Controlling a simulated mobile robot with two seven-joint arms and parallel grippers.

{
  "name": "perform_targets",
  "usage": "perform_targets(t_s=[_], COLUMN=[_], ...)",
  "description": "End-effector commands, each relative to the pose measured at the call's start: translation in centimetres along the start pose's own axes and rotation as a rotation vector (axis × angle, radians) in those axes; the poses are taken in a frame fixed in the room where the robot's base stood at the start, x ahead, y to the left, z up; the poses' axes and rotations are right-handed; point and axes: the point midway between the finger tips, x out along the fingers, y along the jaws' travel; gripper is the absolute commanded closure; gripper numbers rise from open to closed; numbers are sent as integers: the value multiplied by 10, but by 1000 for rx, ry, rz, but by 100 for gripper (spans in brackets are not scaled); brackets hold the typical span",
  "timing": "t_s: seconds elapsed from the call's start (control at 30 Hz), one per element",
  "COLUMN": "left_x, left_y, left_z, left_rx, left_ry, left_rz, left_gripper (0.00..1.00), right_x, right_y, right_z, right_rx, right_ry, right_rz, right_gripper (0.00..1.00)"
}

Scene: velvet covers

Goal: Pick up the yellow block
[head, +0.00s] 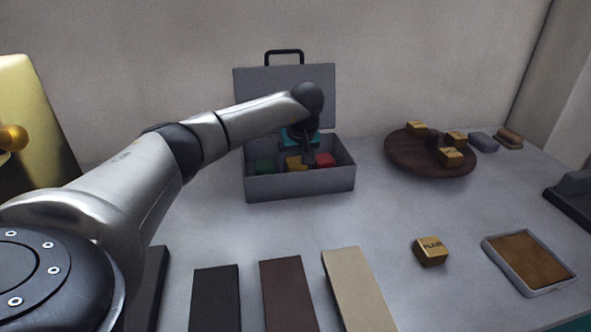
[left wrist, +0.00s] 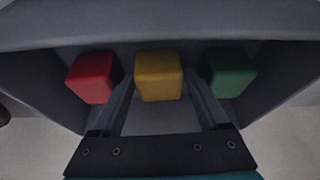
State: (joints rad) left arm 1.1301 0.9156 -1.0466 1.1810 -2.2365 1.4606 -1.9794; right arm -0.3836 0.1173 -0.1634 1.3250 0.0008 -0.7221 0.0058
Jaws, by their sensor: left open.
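The yellow block (head: 293,163) sits in the open grey case (head: 300,187), between a green block (head: 264,166) and a red block (head: 325,160). My left gripper (head: 308,158) reaches down into the case and partly covers the yellow block in the head view. In the left wrist view the yellow block (left wrist: 159,76) lies ahead of the gap between the open fingers of the gripper (left wrist: 160,92). The red block (left wrist: 94,78) is outside one finger and the green block (left wrist: 229,73) outside the other. Contact with the fingers cannot be told. My right gripper is not in view.
The case's lid (head: 283,95) stands open behind it. A round wooden board (head: 405,165) with several gold blocks is at the right. A lone gold block (head: 431,251) and a shallow tray (head: 487,245) are front right. Dark and beige strips (head: 355,285) lie in front.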

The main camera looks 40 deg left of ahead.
Motion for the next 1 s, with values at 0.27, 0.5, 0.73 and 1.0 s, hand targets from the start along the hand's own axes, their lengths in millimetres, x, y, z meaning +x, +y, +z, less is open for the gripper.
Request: perform_targets(t_s=[0.27,0.5,0.73,1.0], left_x=[0,0,0,-1], left_y=[0,0,0,0], left_z=[0,0,0,0], left_rx=[0,0,0,0], left_ry=[0,0,0,1], left_rz=[0,0,0,1], left_gripper=[42,69,94,96], right_x=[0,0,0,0], right_y=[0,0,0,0], right_z=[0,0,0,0], right_rx=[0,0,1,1], right_ry=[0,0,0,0], right_rz=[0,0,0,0], right_gripper=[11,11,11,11])
